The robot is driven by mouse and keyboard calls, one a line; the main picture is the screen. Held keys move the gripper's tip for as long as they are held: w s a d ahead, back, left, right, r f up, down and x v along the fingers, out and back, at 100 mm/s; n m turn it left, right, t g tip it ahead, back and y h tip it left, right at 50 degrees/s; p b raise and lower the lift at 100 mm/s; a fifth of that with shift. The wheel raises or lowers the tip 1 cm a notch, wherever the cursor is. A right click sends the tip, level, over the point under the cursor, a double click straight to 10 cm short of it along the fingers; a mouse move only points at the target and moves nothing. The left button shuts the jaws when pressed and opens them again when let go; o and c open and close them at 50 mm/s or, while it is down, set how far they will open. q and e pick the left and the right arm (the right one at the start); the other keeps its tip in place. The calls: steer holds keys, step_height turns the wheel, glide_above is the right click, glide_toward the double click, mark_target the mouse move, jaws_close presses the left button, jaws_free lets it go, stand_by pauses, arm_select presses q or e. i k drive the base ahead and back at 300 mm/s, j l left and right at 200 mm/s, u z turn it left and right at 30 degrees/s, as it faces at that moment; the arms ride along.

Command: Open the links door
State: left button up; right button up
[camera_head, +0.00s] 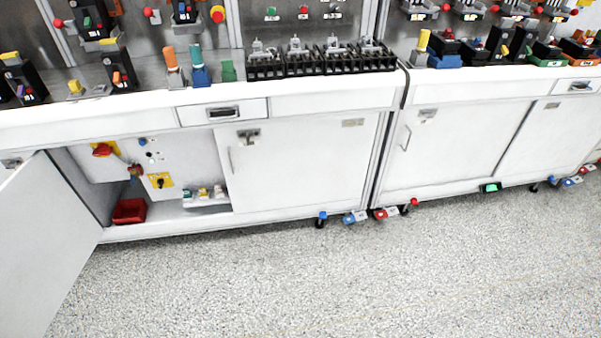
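Several white cabinet doors line the bench front. The far-left door (45,245) stands swung open and shows a compartment (190,152) behind it. The door beside it (300,165) is shut, with a thin vertical handle (229,160) at its left edge. Further right, another door (455,145) is shut, with a handle (407,138) at its left, and the far-right door (555,145) is shut too. The labels are too small to read, so I cannot tell which is the links door. Neither of my grippers is in view.
The compartment holds a red bin (129,211), a red rotary switch (103,150) and small parts on a ledge (205,201). Breakers (320,62) and plugs crowd the bench top. Pedals (380,213) stick out along the base. The speckled floor (300,285) is clear.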

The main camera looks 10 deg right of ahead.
mark_target(288, 163)
steer(key=i+j+u, duration=0.15)
steer(key=i, duration=0.3)
steer(key=i+u, duration=0.2)
steer(key=i, duration=0.2)
